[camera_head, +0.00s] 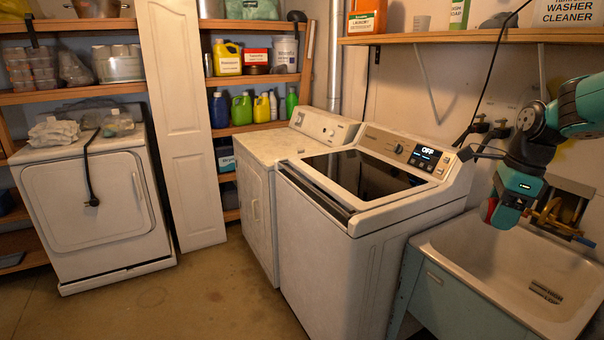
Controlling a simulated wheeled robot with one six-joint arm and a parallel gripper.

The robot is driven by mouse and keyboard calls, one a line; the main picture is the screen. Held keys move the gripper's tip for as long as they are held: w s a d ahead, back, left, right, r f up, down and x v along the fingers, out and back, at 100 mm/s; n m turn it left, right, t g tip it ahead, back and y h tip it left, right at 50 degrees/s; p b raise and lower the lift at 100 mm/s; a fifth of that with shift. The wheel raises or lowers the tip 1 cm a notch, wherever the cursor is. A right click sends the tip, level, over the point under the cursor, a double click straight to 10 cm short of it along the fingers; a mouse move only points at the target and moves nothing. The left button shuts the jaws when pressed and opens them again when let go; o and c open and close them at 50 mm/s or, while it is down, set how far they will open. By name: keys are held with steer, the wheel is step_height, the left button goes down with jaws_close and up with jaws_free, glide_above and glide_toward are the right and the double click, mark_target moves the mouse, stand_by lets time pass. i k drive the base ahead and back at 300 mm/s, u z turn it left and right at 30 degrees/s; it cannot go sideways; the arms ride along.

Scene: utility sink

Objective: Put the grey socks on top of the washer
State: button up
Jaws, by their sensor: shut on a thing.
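The washer (340,240) is the white top-loader in the middle, with a dark glass lid (360,173) and a panel reading OFF. The lid is shut and its top is bare. My gripper (505,212) is at the right, above the back left part of the sink and to the right of the washer. It points down and is shut on a small dark grey thing (507,217). That thing is mostly hidden by the gripper, and I cannot tell clearly whether it is the grey socks. No other grey socks are plain to see.
A wooden shelf (470,37) hangs above the washer. A white machine (255,165) stands left of the washer. Another machine (95,200) at far left bears pale cloths (54,131).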

mark_target(362, 175)
steer(key=u, duration=1)
steer(key=i, duration=3.55)
steer(key=z, duration=2.15)
